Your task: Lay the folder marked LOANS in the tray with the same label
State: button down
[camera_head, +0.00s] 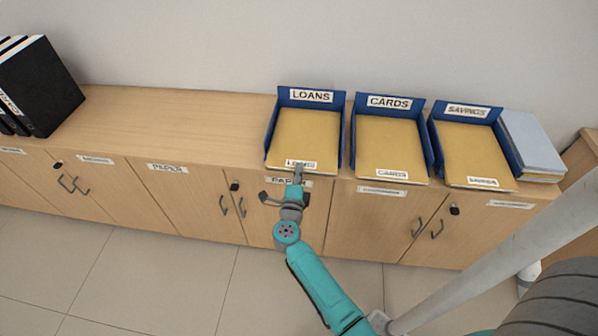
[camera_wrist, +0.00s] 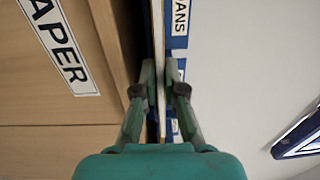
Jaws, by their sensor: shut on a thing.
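The tan folder marked LOANS (camera_head: 303,135) lies flat within the blue LOANS tray (camera_head: 342,132), its front label facing out. My gripper (camera_head: 299,170) reaches the folder's front edge from below and is shut on it. In the wrist view, the fingers (camera_wrist: 161,88) pinch the thin edge of the folder (camera_wrist: 157,45), with the blue tray wall and part of its label beside it. Whether the folder rests fully on the tray floor cannot be told.
The CARDS tray (camera_head: 430,150) and SAVINGS tray (camera_head: 503,145) stand to the right, each with a tan folder. A grey-blue stack (camera_head: 534,145) lies at the far right. Black binders (camera_head: 40,85) stand far left. The wooden counter (camera_head: 180,120) between is clear.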

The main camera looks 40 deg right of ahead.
jog(key=c, duration=1.2)
grip_release()
jog(key=shift+s+a, duration=0.1)
jog(key=v, duration=1.1)
jog(key=shift+s+a, duration=0.25)
jog(key=shift+a, duration=0.05)
jog(key=s+a+r+n+t+y, duration=0.1)
jog(key=s+a+r+n+y, duration=0.2)
jog(key=s+n, duration=0.6)
jog(key=s+a+r+n+t+y, duration=0.1)
jog(key=s+a+r+n+y, duration=0.2)
jog(key=s+a+n+y, duration=0.3)
jog(key=s+a+r+n+t+y, duration=0.1)
jog(key=s+a+r+n+y, duration=0.3)
jog(key=s+n, duration=0.9)
jog(key=s+a+y, duration=0.1)
jog(key=s+a, duration=0.1)
jog(key=s, duration=0.3)
jog(key=shift+s+a+n+t+y, duration=0.2)
jog(key=shift+s+n+t+y, duration=0.1)
jog(key=shift+s+t, duration=0.1)
